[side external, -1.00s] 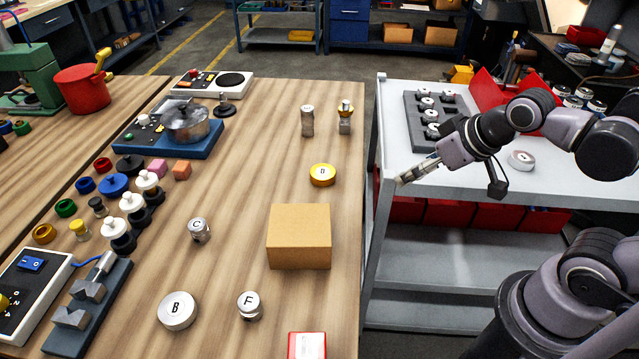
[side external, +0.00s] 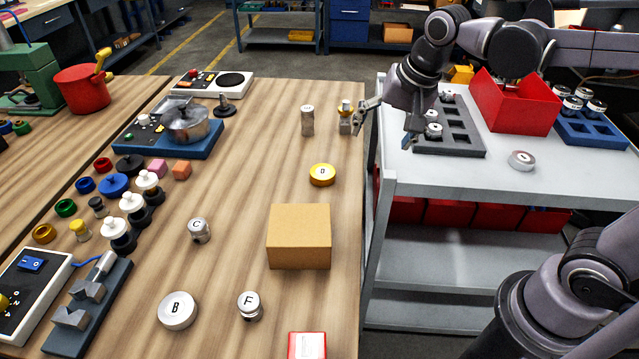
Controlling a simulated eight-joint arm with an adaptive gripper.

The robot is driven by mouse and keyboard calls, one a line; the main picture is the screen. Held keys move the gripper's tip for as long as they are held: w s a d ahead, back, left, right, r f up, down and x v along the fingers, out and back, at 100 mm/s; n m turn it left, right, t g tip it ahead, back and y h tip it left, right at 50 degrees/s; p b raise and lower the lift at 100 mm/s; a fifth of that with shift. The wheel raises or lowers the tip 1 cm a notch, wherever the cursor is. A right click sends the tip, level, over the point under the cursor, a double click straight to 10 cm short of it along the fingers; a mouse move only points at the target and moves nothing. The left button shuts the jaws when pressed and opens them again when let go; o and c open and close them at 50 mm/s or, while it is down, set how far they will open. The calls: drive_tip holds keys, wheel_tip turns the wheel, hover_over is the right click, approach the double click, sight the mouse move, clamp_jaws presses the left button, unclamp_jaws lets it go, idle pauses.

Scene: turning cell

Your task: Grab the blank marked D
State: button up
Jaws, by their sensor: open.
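The yellow round blank (side external: 322,175) lies flat on the wooden bench, behind the cardboard box; the small letter on its pale top looks like D. My gripper (side external: 384,137) is open and empty. It appears above the gap between the bench's right edge and the grey cart, up and to the right of the yellow blank in the picture and apart from it. Its fingers point down and toward the bench.
A cardboard box (side external: 299,237) stands just in front of the yellow blank. Silver blanks C (side external: 198,230), B (side external: 177,310) and F (side external: 249,306) stand on the bench. A metal post (side external: 307,121) stands behind. The cart (side external: 470,172) holds a grey tray and red bin.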

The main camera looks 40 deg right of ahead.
drive_tip(key=w+a+m+g, duration=0.2)
drive_tip(key=w+m, duration=0.3)
drive_tip(key=w, duration=0.1)
drive_tip(key=m+g, duration=0.2)
drive_tip(key=m, duration=0.5)
hover_over(322, 172)
wheel_tip(322, 172, down, 8)
drive_tip(key=shift+s+f, duration=0.15)
drive_tip(key=shift+f, duration=0.1)
drive_tip(key=shift+w+f, duration=0.2)
drive_tip(key=shift+f, duration=2.45)
clamp_jaws()
drive_tip(key=shift+r, duration=0.1)
